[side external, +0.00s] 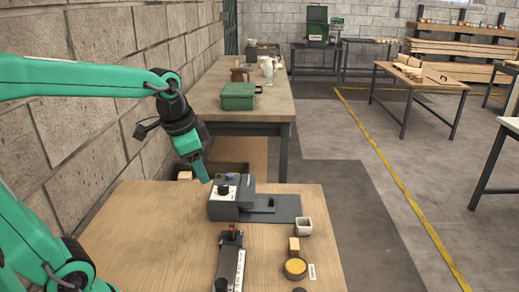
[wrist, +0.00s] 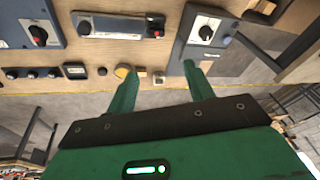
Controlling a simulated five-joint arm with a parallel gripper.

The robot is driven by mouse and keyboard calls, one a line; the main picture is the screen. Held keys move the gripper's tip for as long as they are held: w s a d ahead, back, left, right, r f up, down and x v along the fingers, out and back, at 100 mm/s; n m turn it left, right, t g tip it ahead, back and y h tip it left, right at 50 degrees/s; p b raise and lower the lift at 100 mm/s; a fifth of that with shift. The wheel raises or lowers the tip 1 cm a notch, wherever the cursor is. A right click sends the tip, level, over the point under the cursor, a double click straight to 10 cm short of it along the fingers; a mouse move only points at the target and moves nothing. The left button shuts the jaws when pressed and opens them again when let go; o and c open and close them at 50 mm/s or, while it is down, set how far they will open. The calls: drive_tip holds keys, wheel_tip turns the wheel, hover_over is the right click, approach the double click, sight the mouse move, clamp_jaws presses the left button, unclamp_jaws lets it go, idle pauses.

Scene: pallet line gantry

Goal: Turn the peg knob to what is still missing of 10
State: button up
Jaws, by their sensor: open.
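A dark grey box (side external: 222,209) with a white dial face stands at the back of the wooden table, with a small dark knob (side external: 223,190) on top. In the wrist view the dial knob (wrist: 205,33) shows at the upper right; its pointing and the dial marks are too small to read. I cannot tell for sure which knob is the peg knob. My gripper (wrist: 155,70) is open and empty, its two green fingers apart. In the side view my gripper (side external: 204,179) hangs just left of and above the dial box, apart from the knob.
A long panel (side external: 229,262) with a red knob and pale strip lies in front. A second dial box with a red knob (wrist: 38,36) shows at the wrist view's left. A pale cup (side external: 304,227), wooden block (side external: 294,244) and yellow round tin (side external: 295,267) stand right. A wall borders the left.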

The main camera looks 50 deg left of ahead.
drive_tip(key=w+a+f+m+g, duration=0.2)
drive_tip(key=w+a+f+m, duration=0.1)
drive_tip(key=w+a, duration=0.3)
drive_tip(key=m+g, duration=0.1)
drive_tip(key=m, duration=0.3)
approach(224, 186)
drive_tip(key=shift+s+d, duration=0.15)
drive_tip(key=shift+s, duration=0.1)
drive_tip(key=shift+w+a+f, duration=0.3)
drive_tip(key=shift+a+f, duration=0.05)
drive_tip(key=shift+f, duration=0.15)
drive_tip(key=shift+f, duration=3.9)
drive_tip(key=c, duration=1)
